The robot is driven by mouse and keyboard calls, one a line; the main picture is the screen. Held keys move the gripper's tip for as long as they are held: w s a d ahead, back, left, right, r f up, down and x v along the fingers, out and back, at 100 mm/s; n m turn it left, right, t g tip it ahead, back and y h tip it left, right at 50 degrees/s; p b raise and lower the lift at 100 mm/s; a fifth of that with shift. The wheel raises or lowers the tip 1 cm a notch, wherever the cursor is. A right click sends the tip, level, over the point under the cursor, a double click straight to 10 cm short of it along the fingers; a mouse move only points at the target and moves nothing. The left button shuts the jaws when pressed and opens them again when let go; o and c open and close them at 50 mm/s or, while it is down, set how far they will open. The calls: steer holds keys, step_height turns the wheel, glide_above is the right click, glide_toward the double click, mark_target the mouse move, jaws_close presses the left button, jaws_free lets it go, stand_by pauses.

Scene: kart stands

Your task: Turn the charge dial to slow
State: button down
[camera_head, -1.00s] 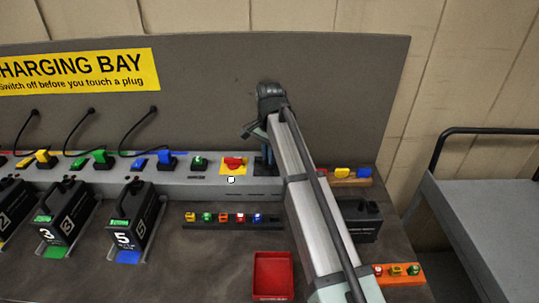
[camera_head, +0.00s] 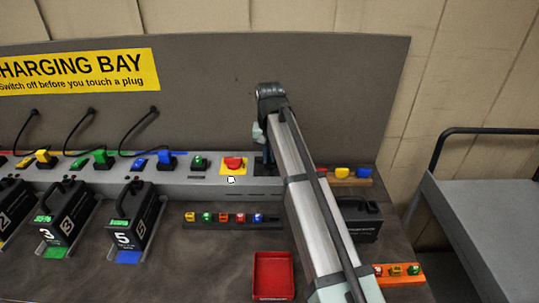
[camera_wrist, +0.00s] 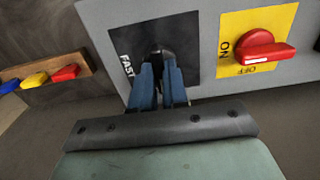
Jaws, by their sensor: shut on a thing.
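The charge dial (camera_wrist: 160,50) is a dark knob on a black plate (camera_wrist: 180,30) with the white word FAST along one edge in the wrist view. My gripper (camera_wrist: 158,72) has its blue fingers shut on the knob, one on each side. The fingers hide much of the knob, and I cannot read a SLOW label or see where the pointer stands. In the head view my gripper (camera_head: 264,160) is at the grey console, just right of the red switch, and my arm hides most of the dial.
A red ON/OFF rotary switch (camera_wrist: 262,50) on a yellow plate (camera_wrist: 231,30) sits close beside the dial. A wooden block with coloured pieces (camera_head: 350,173) stands right of my arm. Plugs, batteries, a small rack (camera_head: 220,218) and a red tray (camera_head: 272,276) lie left of it.

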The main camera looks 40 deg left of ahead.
mark_target(270, 158)
stand_by(0.4)
steer(key=c, duration=1.1)
jaws_free()
steer(key=shift+c, duration=0.2)
step_height(270, 158, up, 14)
steer(key=shift+f, duration=0.1)
